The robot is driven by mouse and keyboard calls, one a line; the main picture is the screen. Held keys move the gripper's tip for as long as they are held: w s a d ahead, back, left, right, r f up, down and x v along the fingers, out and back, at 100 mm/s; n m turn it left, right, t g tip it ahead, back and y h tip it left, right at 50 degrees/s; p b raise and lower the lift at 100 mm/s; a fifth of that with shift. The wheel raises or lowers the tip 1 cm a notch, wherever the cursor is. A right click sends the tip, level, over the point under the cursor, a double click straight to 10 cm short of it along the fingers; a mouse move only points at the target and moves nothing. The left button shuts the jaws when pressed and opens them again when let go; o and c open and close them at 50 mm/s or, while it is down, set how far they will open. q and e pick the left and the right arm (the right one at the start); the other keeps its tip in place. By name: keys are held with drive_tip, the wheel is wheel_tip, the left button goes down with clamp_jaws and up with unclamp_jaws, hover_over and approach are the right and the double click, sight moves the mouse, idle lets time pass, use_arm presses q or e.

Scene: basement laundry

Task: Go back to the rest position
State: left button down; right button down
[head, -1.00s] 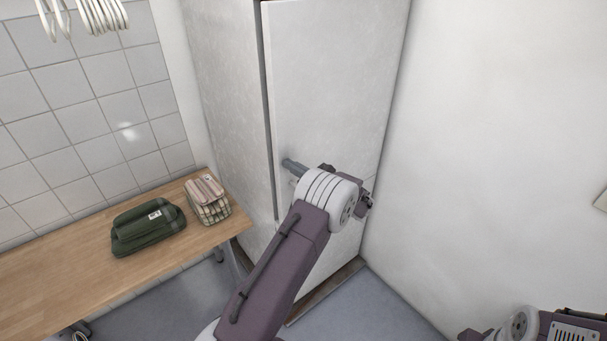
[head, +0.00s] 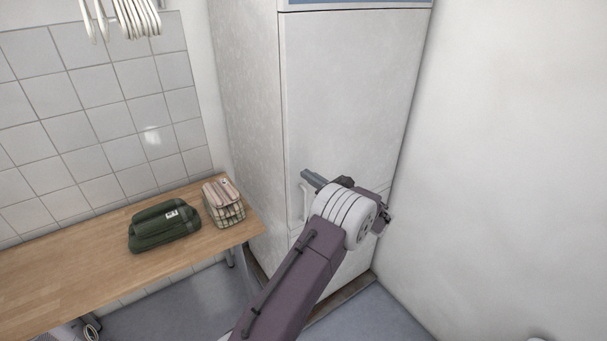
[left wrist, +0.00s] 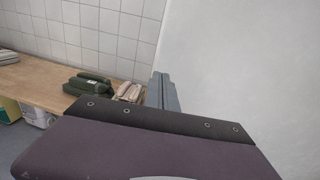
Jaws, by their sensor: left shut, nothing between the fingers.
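My left gripper (head: 313,179) is shut and empty in front of the tall white cabinet (head: 345,90). Its grey fingers point left, by the upper end of the white door handle (head: 304,205), and do not hold it. The arm hides part of the lower door. The cabinet door looks shut, with a thin line along its left edge. In the left wrist view the shut fingers (left wrist: 163,92) stand beside the pale cabinet surface (left wrist: 240,70). My right gripper is not in view.
A wooden table (head: 70,275) stands at left, with a dark green folded bundle (head: 163,227) and a checked folded bundle (head: 223,203). White hangers (head: 135,18) hang at upper left. A white wall (head: 510,150) closes the right side. Bare floor (head: 375,320) shows below the cabinet.

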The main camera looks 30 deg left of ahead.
use_arm(q)
drive_tip(key=shift+s+b+v, duration=0.45)
drive_tip(key=shift+b+v, duration=0.15)
drive_tip(key=shift+v, duration=3.85)
drive_tip(key=s+a+r+n+g+h, duration=0.1)
drive_tip(key=s+a+r+n+g, duration=0.35)
drive_tip(key=s+a, duration=0.2)
drive_tip(key=s+d+f+n+g+h, duration=0.1)
drive_tip(key=s+f+n+h, duration=0.1)
drive_tip(key=s+f+h, duration=0.3)
drive_tip(key=s+d+f+n+h, duration=0.1)
drive_tip(key=s+f, duration=0.2)
drive_tip(key=s, duration=0.4)
drive_tip(key=s+d+f+n+h, duration=0.6)
drive_tip(key=s+d+f+h, duration=0.15)
drive_tip(key=d, duration=0.25)
drive_tip(key=w+d+f+n+t+h, duration=0.2)
drive_tip(key=d+f+n+h, duration=0.1)
drive_tip(key=d+n, duration=0.4)
drive_tip(key=shift+f, duration=0.15)
